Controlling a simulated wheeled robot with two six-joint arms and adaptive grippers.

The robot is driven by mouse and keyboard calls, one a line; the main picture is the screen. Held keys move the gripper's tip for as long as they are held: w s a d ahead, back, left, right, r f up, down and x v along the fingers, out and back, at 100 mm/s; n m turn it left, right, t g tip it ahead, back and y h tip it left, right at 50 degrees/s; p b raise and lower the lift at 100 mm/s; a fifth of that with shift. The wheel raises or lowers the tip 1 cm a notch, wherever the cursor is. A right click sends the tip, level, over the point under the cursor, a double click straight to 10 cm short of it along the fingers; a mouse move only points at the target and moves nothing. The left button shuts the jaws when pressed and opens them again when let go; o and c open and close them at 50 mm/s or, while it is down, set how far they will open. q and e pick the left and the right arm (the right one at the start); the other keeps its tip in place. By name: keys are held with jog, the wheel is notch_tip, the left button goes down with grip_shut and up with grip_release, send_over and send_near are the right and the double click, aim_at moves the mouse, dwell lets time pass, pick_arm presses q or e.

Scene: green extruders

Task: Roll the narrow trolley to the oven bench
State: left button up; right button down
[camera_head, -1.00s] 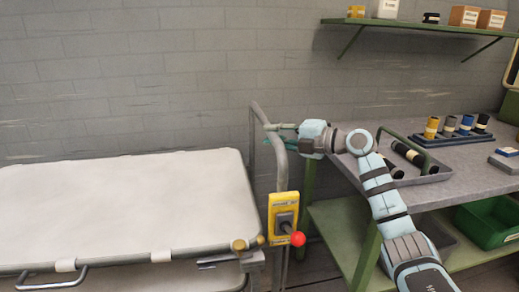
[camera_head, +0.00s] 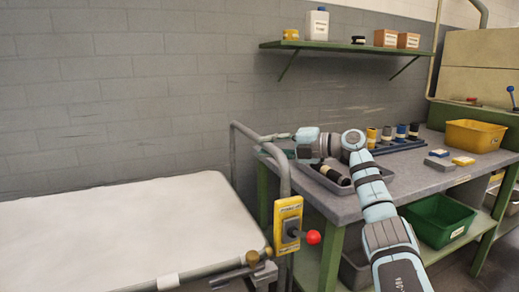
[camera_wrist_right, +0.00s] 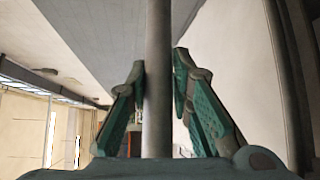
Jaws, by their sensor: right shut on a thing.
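A trolley with a pale flat top (camera_head: 120,235) fills the lower left of the head view. Its grey tube handle (camera_head: 283,178) rises at its right end, with a yellow control box (camera_head: 288,222) and a red knob (camera_head: 313,237) on it. My right gripper (camera_head: 275,137) is at the handle's upper bar. In the right wrist view the grey bar (camera_wrist_right: 158,75) runs between the two teal fingers (camera_wrist_right: 158,95), which are shut on it. A grey-topped bench (camera_head: 400,172) with a green frame stands right of the handle. My left gripper is out of view.
The bench holds a grey tray (camera_head: 325,180) with dark cylinders, several coloured cylinders on a blue rack (camera_head: 395,146), and a yellow bin (camera_head: 474,135). A green bin (camera_head: 438,220) is on its lower shelf. A beige cabinet (camera_head: 478,65) stands far right. A wall shelf (camera_head: 340,46) hangs above.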

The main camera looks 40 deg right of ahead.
jog(key=c, duration=1.4)
grip_release()
jog(key=shift+f, duration=0.1)
jog(key=shift+c, duration=0.2)
jog(key=shift+w, duration=0.1)
jog(key=v, duration=0.7)
jog(key=shift+s, duration=0.25)
